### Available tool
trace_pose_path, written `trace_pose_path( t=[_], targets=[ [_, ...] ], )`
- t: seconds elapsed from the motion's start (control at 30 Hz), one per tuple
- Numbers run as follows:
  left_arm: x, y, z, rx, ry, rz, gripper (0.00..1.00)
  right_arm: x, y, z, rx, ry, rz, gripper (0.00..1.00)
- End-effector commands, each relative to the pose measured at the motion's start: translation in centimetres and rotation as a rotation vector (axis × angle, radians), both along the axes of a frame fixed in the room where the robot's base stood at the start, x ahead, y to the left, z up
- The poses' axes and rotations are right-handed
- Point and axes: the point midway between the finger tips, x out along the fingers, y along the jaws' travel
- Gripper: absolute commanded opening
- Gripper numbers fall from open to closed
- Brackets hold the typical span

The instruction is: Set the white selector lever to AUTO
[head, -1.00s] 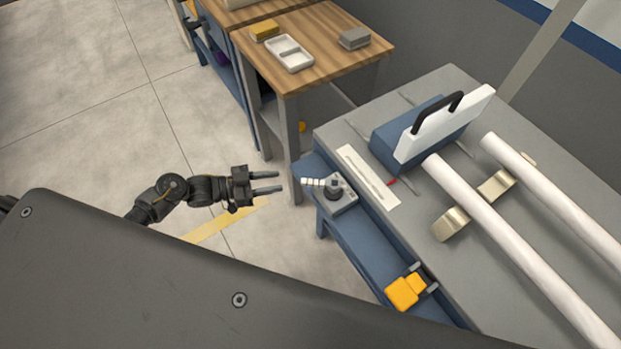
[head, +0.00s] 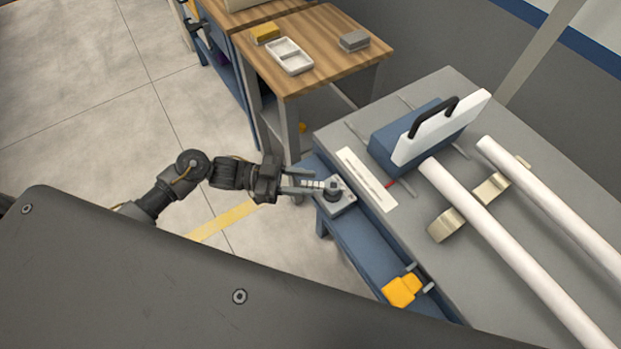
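The white selector lever (head: 312,184) points left from a dark round knob (head: 333,190) on a small grey switch box (head: 340,203). The box sits on the blue front ledge of the grey workbench. My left gripper (head: 302,182) is open, with one finger on the far side of the lever and one on the near side. The lever's tip lies between the fingers; I cannot tell whether they touch it. Any AUTO marking is too small to read. My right gripper is not in view.
The grey workbench (head: 400,285) carries two white pipes (head: 510,245) on beige supports, and a blue block with a white panel and black handle (head: 437,128). A yellow-orange device (head: 402,290) sits on the ledge. A wooden table (head: 330,30) stands behind. Floor left is clear.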

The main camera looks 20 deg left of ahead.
Motion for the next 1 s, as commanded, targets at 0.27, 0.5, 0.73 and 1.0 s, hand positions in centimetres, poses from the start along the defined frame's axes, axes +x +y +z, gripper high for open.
trace_pose_path(
  t=[0.27,0.5,0.73,1.0],
  targets=[
    [0.4,-2.1,0.0,0.000,0.000,0.000,0.35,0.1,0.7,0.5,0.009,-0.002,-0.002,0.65],
    [0.4,-2.2,-0.1,0.000,0.000,0.000,0.35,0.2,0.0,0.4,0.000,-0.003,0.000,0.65],
    [0.4,-2.1,-0.1,0.000,0.000,0.001,0.08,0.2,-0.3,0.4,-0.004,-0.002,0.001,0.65],
    [0.5,-2.1,0.0,0.000,-0.001,0.002,0.00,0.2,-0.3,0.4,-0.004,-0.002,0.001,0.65]
  ],
)
